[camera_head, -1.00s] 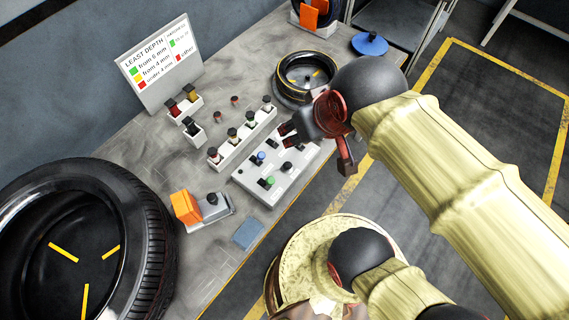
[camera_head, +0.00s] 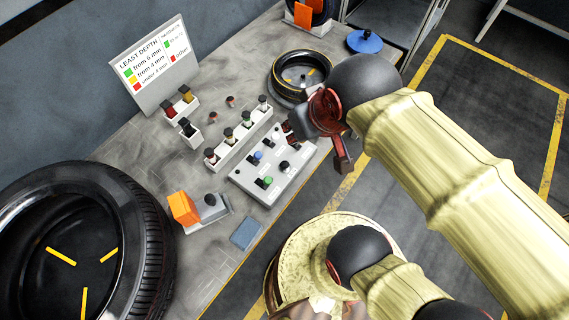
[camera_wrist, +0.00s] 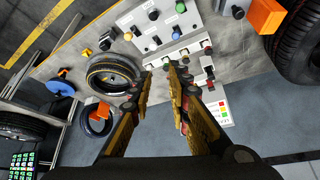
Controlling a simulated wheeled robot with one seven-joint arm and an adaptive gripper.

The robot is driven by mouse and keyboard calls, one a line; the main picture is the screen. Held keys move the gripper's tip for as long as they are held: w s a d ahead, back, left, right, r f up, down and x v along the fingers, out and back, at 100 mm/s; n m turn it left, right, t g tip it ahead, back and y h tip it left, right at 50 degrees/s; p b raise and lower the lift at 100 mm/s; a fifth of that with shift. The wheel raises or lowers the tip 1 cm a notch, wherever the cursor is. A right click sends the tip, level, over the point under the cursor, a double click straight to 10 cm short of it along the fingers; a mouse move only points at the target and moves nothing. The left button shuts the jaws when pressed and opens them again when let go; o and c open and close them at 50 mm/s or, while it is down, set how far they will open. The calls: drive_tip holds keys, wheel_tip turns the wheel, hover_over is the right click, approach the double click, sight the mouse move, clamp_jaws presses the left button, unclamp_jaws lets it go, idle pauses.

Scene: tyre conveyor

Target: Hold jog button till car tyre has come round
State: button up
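A grey control panel (camera_head: 273,169) with several coloured buttons lies on the bench; it also shows in the wrist view (camera_wrist: 167,23). It carries a blue button (camera_head: 257,156) and a green button (camera_head: 267,181). I cannot read which is the jog button. My gripper (camera_wrist: 158,74) is open and empty, its fingers apart in the wrist view. In the head view it hangs by the panel's far end, fingertips partly hidden. A smaller tyre (camera_head: 283,92) lies at the bench's far end. I cannot tell which is the car tyre.
Rows of small knobs on a white strip (camera_head: 238,140) stand beside the panel. A tread-depth sign (camera_head: 150,62) stands at the back. An orange block (camera_head: 183,208), a blue pad (camera_head: 246,233) and a blue disc (camera_head: 366,42) are around.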

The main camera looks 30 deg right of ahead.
clamp_jaws()
idle(1.2)
